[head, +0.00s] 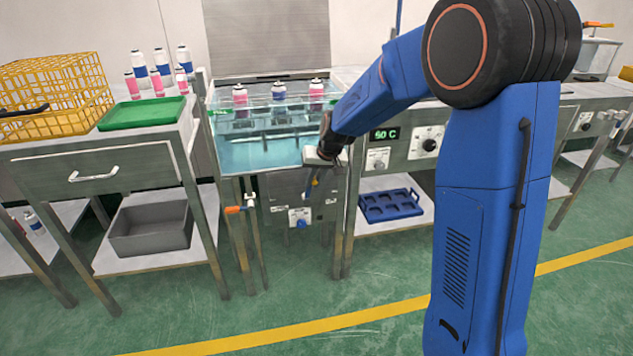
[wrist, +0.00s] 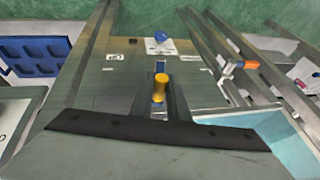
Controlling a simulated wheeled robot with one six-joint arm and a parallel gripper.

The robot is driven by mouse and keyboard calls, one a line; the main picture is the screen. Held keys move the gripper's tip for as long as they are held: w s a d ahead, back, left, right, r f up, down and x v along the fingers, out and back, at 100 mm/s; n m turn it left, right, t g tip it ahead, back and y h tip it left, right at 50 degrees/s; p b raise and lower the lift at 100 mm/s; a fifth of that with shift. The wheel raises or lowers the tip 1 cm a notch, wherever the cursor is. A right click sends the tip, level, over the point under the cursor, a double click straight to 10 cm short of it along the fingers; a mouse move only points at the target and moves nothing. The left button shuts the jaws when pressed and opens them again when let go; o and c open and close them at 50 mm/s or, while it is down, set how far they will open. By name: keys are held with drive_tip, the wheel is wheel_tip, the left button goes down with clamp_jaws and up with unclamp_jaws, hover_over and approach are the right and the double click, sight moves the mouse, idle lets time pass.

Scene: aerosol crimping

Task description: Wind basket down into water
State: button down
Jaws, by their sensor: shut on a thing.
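The water bath (head: 255,155) is an open steel tank of clear blue water. Several pink and blue cans (head: 240,94) stand in a row toward its back, in what looks like the basket; its frame is hard to make out. My gripper (head: 315,178) reaches down at the tank's front right. In the wrist view my gripper (wrist: 160,92) has its two dark fingers on either side of a yellow crank knob (wrist: 159,87), shut on it. A corner of the water (wrist: 265,140) shows at lower right in the wrist view.
A blue knob (head: 301,223) on a white plate sits low on the tank front, and an orange-handled valve (head: 234,209) is left of it. A 50 C display (head: 385,134) is on the right. A green tray (head: 142,112) and yellow wire crate (head: 58,90) stand left.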

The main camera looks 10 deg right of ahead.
drive_tip(key=shift+a+f+n+t+h, duration=0.25)
drive_tip(key=shift+a+f+n+h, duration=0.4)
drive_tip(key=shift+a+f+h, duration=1.7)
drive_tip(key=shift+a+f+n+t+h, duration=0.45)
drive_tip(key=shift+a+f+h, duration=1)
drive_tip(key=shift+h, duration=1.6)
drive_tip(key=shift+a+f+n+t+h, duration=0.1)
drive_tip(key=shift+a+f+n+h, duration=1)
drive_tip(key=shift+a+h, duration=1.5)
drive_tip(key=shift+s+d+f+m, duration=0.1)
drive_tip(key=shift+d+f+m, duration=0.1)
drive_tip(key=shift+f+m, duration=0.15)
drive_tip(key=c, duration=1.7)
unclamp_jaws()
drive_tip(key=shift+a, duration=0.15)
